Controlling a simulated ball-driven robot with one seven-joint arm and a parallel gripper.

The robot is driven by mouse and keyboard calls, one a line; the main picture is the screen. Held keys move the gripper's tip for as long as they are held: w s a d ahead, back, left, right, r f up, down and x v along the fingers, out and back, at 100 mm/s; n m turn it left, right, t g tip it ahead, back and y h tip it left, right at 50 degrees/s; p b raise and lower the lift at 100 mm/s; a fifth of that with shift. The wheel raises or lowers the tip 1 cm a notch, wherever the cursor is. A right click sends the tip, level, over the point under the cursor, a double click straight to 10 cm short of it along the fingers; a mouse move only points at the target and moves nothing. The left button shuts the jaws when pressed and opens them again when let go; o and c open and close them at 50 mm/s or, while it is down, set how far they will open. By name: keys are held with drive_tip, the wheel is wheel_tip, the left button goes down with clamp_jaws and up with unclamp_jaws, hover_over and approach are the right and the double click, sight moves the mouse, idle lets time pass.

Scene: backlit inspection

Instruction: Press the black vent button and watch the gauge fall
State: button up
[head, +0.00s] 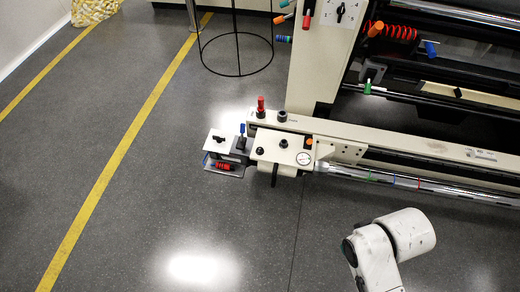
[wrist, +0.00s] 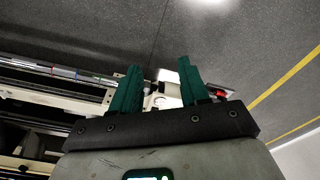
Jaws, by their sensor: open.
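A cream control panel (head: 268,150) sits at the near end of the machine's long rail in the head view. A small round white gauge (head: 304,158) is on its right side; its needle is too small to read. Black buttons or knobs (head: 284,143) stand on the panel; I cannot tell which is the vent button. In the wrist view my gripper (wrist: 158,66) has two green fingers, spread apart and empty. Part of the panel (wrist: 167,90) shows beyond and between them, apart from the fingers. The gripper is outside the head view.
A red knob (head: 260,107) and an orange knob (head: 309,142) stand near the panel. A bracket with a blue lever (head: 241,131) and a red part (head: 223,166) juts out left. A wire stand (head: 237,45) is behind. The grey floor in front is clear.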

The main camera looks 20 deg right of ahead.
clamp_jaws()
idle(1.4)
